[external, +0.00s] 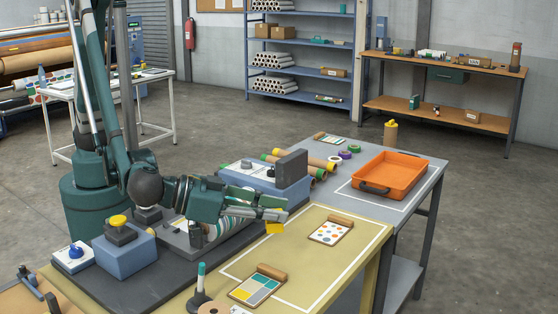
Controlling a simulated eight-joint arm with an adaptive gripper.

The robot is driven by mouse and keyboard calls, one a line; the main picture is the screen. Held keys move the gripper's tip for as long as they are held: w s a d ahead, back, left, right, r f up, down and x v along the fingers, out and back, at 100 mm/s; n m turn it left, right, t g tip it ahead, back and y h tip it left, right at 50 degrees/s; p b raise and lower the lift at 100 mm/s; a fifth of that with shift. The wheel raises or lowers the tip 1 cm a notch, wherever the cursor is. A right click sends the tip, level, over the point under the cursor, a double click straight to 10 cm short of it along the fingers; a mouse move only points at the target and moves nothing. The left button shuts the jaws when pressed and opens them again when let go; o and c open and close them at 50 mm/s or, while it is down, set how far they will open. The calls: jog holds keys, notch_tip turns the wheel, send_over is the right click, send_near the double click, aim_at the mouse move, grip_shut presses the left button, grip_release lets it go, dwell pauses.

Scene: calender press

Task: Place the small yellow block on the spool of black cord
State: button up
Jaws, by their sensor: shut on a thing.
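The small yellow block (276,228) is at the tip of my gripper (274,215), which is shut on it. The gripper points right and holds the block near the upper left part of the yellow work mat. I cannot tell how high above the mat the block is. I cannot make out the spool of black cord for certain. A round tan-faced piece (213,308), cut off by the bottom edge, may be it, but its sides are hidden.
A dark-based stand with a green-and-white upright (200,285) is at the front. Two sample cards (257,286) (329,232) with brown rolls lie on the mat (310,265). An orange tray (415,165) is at right. A machine with a grey upright block (291,168) stands behind the gripper.

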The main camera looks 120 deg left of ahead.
jog(key=w+d+m+t+h, duration=0.3)
jog(key=d+m+h, duration=0.2)
jog(key=d, duration=0.7)
notch_tip(320, 180, up, 3)
jog(key=m+t+h, duration=0.1)
jog(key=m+h, duration=0.3)
jog(key=h, duration=0.1)
send_over(215, 311)
jog(key=shift+f, duration=0.1)
jog(key=shift+f+b, duration=1.05)
jog(key=shift+f, duration=2.05)
jog(key=shift+c, duration=0.2)
jog(key=shift+f+b, duration=0.45)
jog(key=shift+f, duration=1.45)
jog(key=o, duration=0.3)
jog(key=shift+f, duration=0.15)
jog(key=o, duration=0.4)
